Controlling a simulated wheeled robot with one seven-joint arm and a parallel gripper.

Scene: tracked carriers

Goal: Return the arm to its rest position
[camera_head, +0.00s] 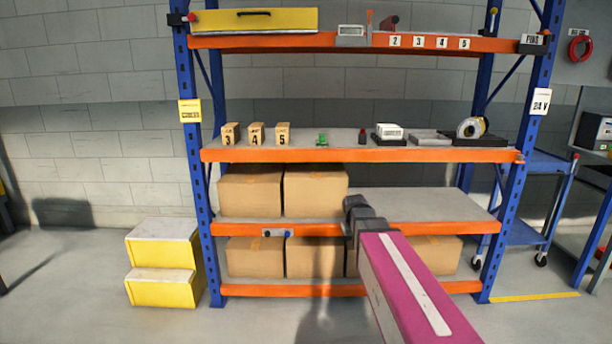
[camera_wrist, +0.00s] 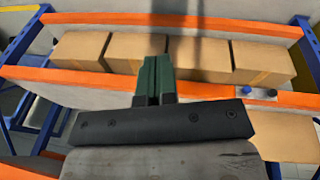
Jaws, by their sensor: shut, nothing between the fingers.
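My arm reaches in from the lower right of the head view, with a magenta link ending in a dark wrist in front of the rack's lower shelves. My gripper (camera_wrist: 151,65) shows in the wrist view as two dark green fingers pressed together in front of a black bar. It is shut and empty. Behind the fingers in that view are cardboard boxes (camera_wrist: 196,57) and an orange shelf beam (camera_wrist: 110,85). In the head view the fingers are too small and dark to make out clearly.
A blue-and-orange rack (camera_head: 350,155) stands ahead with several shelves. Boxes (camera_head: 316,192) fill the lower left; the shelf right of them has bare room (camera_head: 430,205). Small numbered blocks (camera_head: 256,134) sit above. A yellow step (camera_head: 160,265) is left, a blue cart (camera_head: 535,200) right.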

